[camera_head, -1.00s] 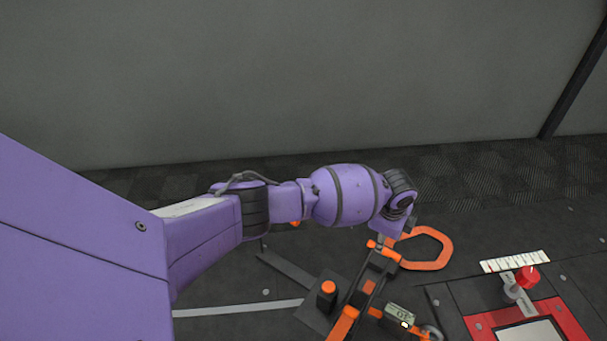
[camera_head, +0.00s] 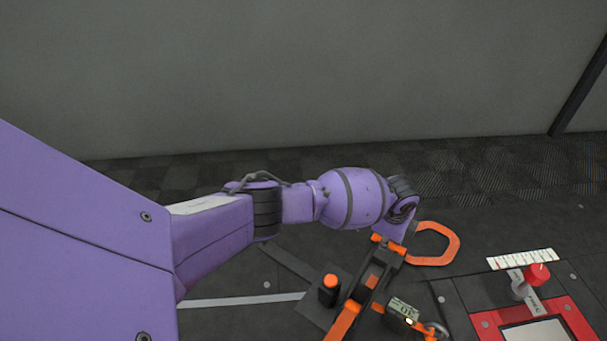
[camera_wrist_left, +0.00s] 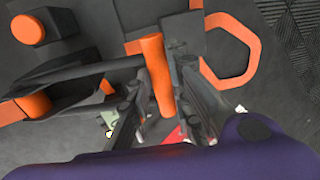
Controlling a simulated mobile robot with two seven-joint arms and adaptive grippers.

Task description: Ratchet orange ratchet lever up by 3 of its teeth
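The orange ratchet lever's grip bar (camera_wrist_left: 156,72) lies between the two fingers of my left gripper (camera_wrist_left: 162,75) in the left wrist view. The fingers sit close along both sides of the bar and look shut on it. In the head view only a little of the orange crossbar (camera_head: 388,243) shows, at the top of the dark ratchet arm. My left wrist covers the gripper there. My right gripper is in neither view.
An orange-capped knob (camera_head: 330,282) stands left of the ratchet arm. An orange ring handle (camera_head: 436,245) lies behind it. A small display (camera_head: 403,308), a white scale strip (camera_head: 522,260), a red knob (camera_head: 537,273) and a red-framed panel (camera_head: 572,318) are to the right.

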